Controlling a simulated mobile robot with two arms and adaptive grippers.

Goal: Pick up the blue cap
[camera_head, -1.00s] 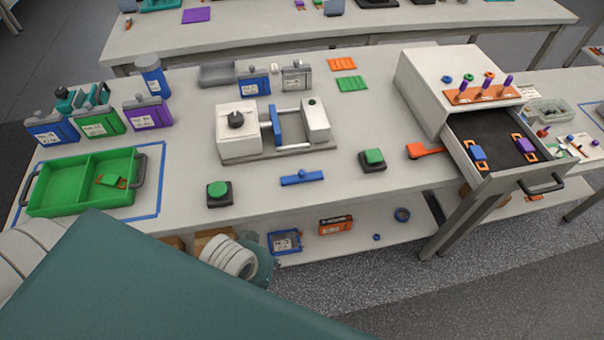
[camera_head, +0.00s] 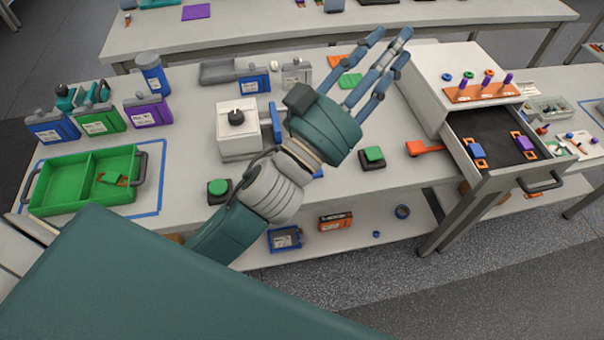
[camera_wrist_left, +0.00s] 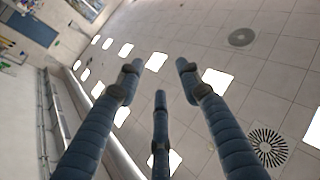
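No thing is plainly marked as the blue cap. Small blue candidates are a round piece (camera_head: 446,79) on top of the white cabinet and a tiny blue piece (camera_head: 569,135) at the far right. A larger blue piece (camera_head: 478,151) lies in the open drawer. My left gripper (camera_head: 386,58) is raised over the bench, left of the cabinet, fingers spread and pointing up. In the left wrist view its fingers (camera_wrist_left: 158,82) stand apart with nothing between them, against the ceiling. My right gripper is not in view.
The white cabinet (camera_head: 428,68) has its drawer (camera_head: 510,172) pulled out over the bench's front edge. A green tray (camera_head: 85,162) and several bottles stand left.

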